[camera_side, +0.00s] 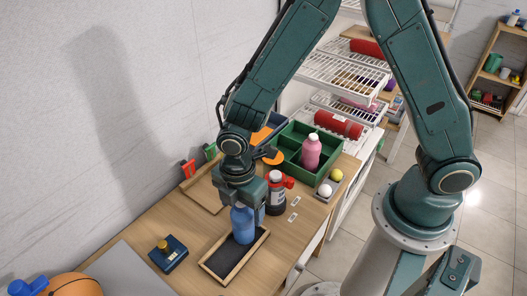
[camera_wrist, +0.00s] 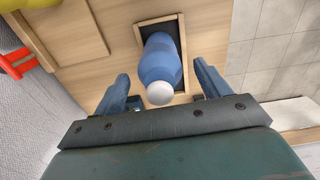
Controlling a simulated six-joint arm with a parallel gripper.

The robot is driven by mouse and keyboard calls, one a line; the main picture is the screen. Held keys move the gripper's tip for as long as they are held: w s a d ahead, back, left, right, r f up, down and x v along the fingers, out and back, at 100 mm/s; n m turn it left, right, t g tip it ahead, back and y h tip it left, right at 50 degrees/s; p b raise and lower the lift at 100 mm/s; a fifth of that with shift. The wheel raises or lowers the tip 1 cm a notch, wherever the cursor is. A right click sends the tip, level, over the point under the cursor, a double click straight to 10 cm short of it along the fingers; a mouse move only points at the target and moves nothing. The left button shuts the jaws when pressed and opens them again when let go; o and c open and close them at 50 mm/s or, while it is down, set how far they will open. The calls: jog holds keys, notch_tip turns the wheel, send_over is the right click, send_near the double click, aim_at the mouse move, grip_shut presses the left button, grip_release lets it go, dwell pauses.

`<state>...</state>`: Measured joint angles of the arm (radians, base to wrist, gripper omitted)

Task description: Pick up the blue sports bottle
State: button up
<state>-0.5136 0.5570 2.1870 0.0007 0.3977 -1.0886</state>
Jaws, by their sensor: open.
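The blue sports bottle (camera_side: 242,226) stands upright in a shallow wooden tray with a dark inner surface (camera_side: 224,269). Its white cap (camera_wrist: 160,93) shows in the wrist view, with the blue body (camera_wrist: 160,60) above it in the picture. My gripper (camera_side: 246,208) is directly over the bottle in the side view, pointing down. The jaws are open, with one blue finger on each side of the bottle in the wrist view (camera_wrist: 162,85). Gaps show between the fingers and the bottle there. The cap is hidden by my gripper in the side view.
A dark bottle with a red part (camera_side: 275,195) stands close behind to the right. A green crate (camera_side: 292,140) with a pink bottle (camera_side: 311,152) is farther back. Bare table lies between box and tray.

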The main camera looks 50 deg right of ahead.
grip_shut()
jog(key=shift+r, duration=0.1)
dwell(0.3)
notch_tip(320, 180, up, 20)
dwell(0.8)
dwell(0.5)
